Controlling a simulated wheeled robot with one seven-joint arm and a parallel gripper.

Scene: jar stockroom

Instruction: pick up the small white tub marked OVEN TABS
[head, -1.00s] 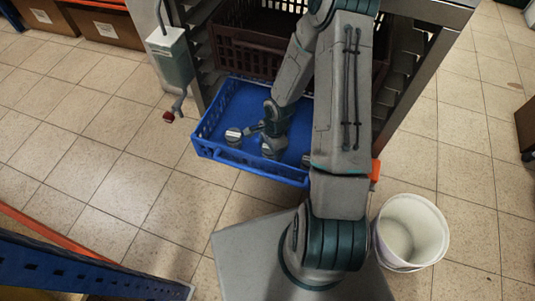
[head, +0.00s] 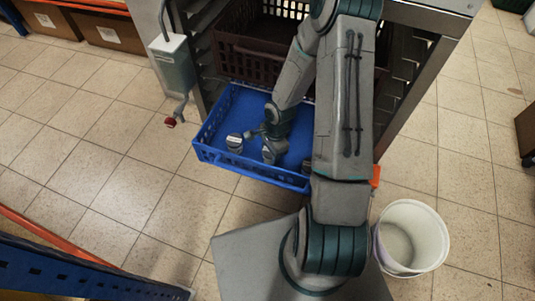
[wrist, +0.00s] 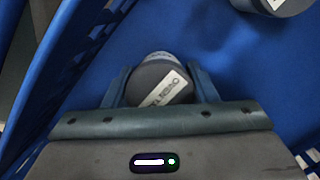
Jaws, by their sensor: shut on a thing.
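My gripper (wrist: 161,82) is shut on a small grey tub (wrist: 150,76) with a white label on its lid. One finger shows on each side of it. The label is turned and too blurred to read, so I cannot tell if it says OVEN TABS. In the head view, this tub (head: 270,153) is under my wrist inside the blue crate. I cannot tell how far it is off the crate floor. A second grey tub with a white lid label (head: 234,140) stands to its left, apart from it; it also shows at the top of the wrist view (wrist: 277,4).
The blue crate (head: 222,160) has low slotted walls, one close beside my gripper. Another tub is mostly hidden behind my arm. A brown crate (head: 235,68) sits above and behind on the rack. A white bucket (head: 430,240) stands on the floor at right.

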